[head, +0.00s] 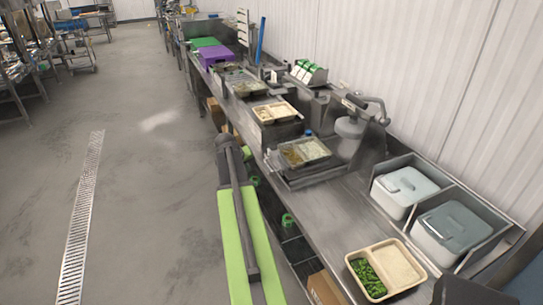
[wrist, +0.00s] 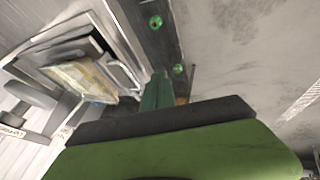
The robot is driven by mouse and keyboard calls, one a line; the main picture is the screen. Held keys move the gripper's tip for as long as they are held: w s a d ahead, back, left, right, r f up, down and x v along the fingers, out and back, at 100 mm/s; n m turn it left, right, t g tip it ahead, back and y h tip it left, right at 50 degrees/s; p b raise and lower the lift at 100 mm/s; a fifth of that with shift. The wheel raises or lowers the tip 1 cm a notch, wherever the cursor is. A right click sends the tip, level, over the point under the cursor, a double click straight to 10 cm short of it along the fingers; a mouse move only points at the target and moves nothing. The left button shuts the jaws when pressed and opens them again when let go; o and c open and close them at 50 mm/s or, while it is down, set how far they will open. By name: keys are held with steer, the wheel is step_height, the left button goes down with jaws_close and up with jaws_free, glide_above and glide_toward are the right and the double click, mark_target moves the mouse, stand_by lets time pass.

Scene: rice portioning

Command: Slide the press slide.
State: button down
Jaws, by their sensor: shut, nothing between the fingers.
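The press (head: 350,126), with a lever handle and a round grey head, stands at the wall side of the steel counter. A metal slide (head: 300,178) is in front of it, carrying a shallow tray (head: 304,152) with food. In the wrist view the slide's wire handle (wrist: 124,72) and the tray (wrist: 84,80) show at left. My gripper's green fingers (wrist: 157,92) are shut and empty, apart from the handle, to its right in that view. In the head view my arm covers most of the gripper.
Two lidded tubs (head: 404,187) (head: 450,230) and a divided tray (head: 386,270) with green food occupy the counter's near end. Another divided tray (head: 276,112) lies beyond the slide. Green round parts (head: 287,220) show below the counter edge.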

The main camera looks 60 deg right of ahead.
steer(key=s+d+r+m, duration=0.1)
steer(key=s+d+r, duration=0.2)
steer(key=s+d, duration=0.3)
steer(key=shift+g+h, duration=0.4)
steer(key=b+x, duration=0.2)
steer(key=x, duration=0.1)
steer(key=b+x, duration=0.3)
steer(key=x, duration=0.1)
steer(key=w+b+x, duration=0.1)
steer(key=b+x, duration=0.1)
steer(key=x, duration=0.2)
steer(key=shift+d+b, duration=0.3)
steer(key=shift+b, duration=0.05)
steer(key=shift+r, duration=0.2)
